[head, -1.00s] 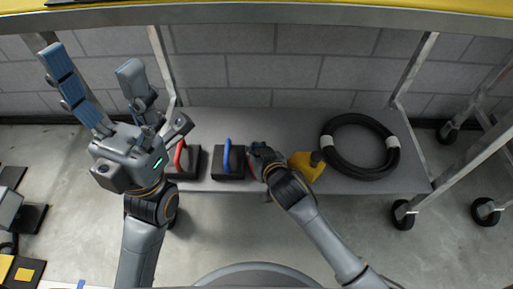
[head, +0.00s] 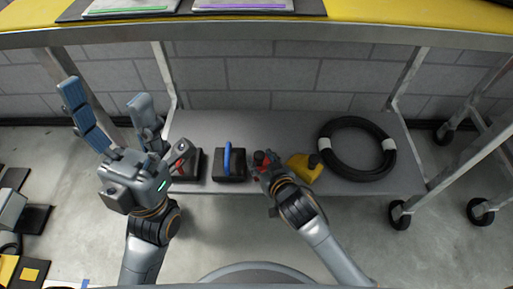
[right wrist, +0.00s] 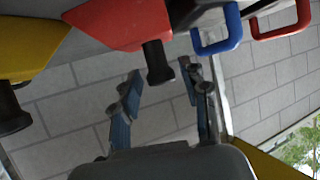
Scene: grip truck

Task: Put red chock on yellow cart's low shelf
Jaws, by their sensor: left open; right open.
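The red chock (right wrist: 115,20) sits on the grey low shelf (head: 300,125), under the yellow-topped surface (head: 330,35). In the head view, my right gripper (head: 264,168) partly hides the chock. In the right wrist view, the chock's black knob (right wrist: 157,64) is at the mouth of my open right gripper (right wrist: 161,72), between the two fingertips. I cannot tell whether they touch it. My left gripper (head: 104,95) is open, empty and raised at the left, well away from the chock.
A yellow chock (head: 303,168) is right of the red one, then a black hose coil (head: 357,149). A black block with a blue handle (head: 228,160) is to the left. Another black block (head: 187,165) is partly behind my left gripper. A wheeled frame (head: 480,165) stands at right.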

